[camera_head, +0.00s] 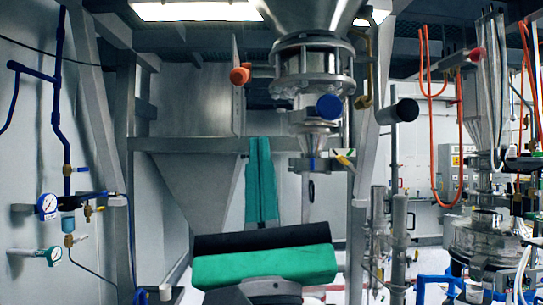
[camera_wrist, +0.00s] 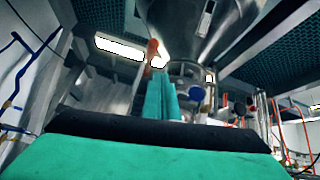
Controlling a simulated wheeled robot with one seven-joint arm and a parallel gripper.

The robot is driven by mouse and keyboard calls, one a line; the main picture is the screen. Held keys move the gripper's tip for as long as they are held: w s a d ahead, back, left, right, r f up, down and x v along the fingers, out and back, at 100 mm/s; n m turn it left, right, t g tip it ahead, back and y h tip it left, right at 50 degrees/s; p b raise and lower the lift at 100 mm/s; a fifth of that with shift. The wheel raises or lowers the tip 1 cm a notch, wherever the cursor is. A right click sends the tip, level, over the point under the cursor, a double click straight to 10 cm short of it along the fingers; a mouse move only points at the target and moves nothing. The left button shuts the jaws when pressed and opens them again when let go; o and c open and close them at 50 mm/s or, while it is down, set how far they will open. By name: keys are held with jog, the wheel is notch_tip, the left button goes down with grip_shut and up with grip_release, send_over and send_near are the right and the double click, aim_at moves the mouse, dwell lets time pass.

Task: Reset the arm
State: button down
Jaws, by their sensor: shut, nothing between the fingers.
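My gripper (camera_head: 260,145) stands upright in the middle of the head view, with its two long green fingers pointing up and side by side. The fingers are shut with nothing between them. The green and black body below them is mine. In the wrist view the fingers (camera_wrist: 161,76) also point up, over the wide green and black body. The steel sifter funnel (camera_head: 314,110) hangs above and to the right of the fingertips in the head view, and the fingers look clear of it. The wrist view shows the steel hopper (camera_wrist: 202,30) above the gripper.
A large steel hopper (camera_head: 190,165) stands behind on the left. Blue pipes and a pressure gauge (camera_head: 47,205) are on the left wall. A steel post (camera_head: 360,130) and a black cylinder (camera_head: 405,110) are at right. Orange hoses (camera_head: 425,75) hang further right.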

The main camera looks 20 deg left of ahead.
jog(key=w+a+f+n+g+h, duration=0.15)
jog(key=w+f+n, duration=0.35)
jog(key=f, duration=0.5)
jog(key=w+a+f+n+h, duration=0.1)
jog(key=w+f+n+h, duration=0.3)
jog(key=f, duration=0.7)
jog(key=w+d+f+n+g+h, duration=0.1)
jog(key=d+f+n, duration=0.3)
jog(key=f, duration=0.9)
jog(key=d+f+n+g+h, duration=0.1)
jog(key=d+f+n, duration=0.3)
jog(key=f, duration=0.9)
jog(key=s+d+f+n+g+h, duration=0.1)
jog(key=s+d+f+n+h, duration=0.2)
jog(key=s+f, duration=0.45)
jog(key=s+d+f+n+g, duration=0.2)
jog(key=s+d+f+n, duration=0.3)
jog(key=f, duration=0.6)
jog(key=s+d+f+n+g+h, duration=0.1)
jog(key=s+f, duration=0.4)
jog(key=s, duration=0.5)
jog(key=s+d+f+n+g+h, duration=0.1)
jog(key=s+f, duration=0.4)
jog(key=s, duration=0.6)
jog(key=shift+d+n+g+h, duration=0.3)
jog(key=shift+d+g+h, duration=0.15)
jog(key=shift+d+h, duration=0.3)
